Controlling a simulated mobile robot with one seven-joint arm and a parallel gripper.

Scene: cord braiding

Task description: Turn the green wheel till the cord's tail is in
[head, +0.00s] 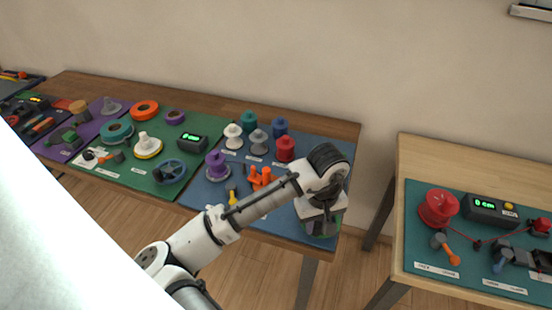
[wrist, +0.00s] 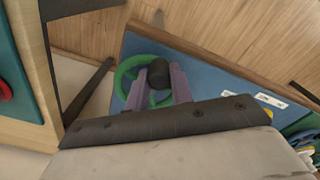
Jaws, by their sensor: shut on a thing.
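The green wheel (wrist: 121,78) lies at the edge of the blue mat in the wrist view, with a dark round knob (wrist: 159,76) on it. My gripper (wrist: 159,70) has its two purple-grey fingers on either side of the knob and is shut on it. In the head view, my gripper (head: 320,225) is low over the right front corner of the blue mat and hides most of the wheel. Only a bit of green rim shows there. I cannot make out the cord or its tail at this wheel in either view.
On the blue mat (head: 272,224) stand several spools, among them a red one (head: 285,149) and a purple one (head: 217,166), and an orange part (head: 260,178). A gap separates this table from the right table, which holds a red reel (head: 438,208) and a display box (head: 488,209).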

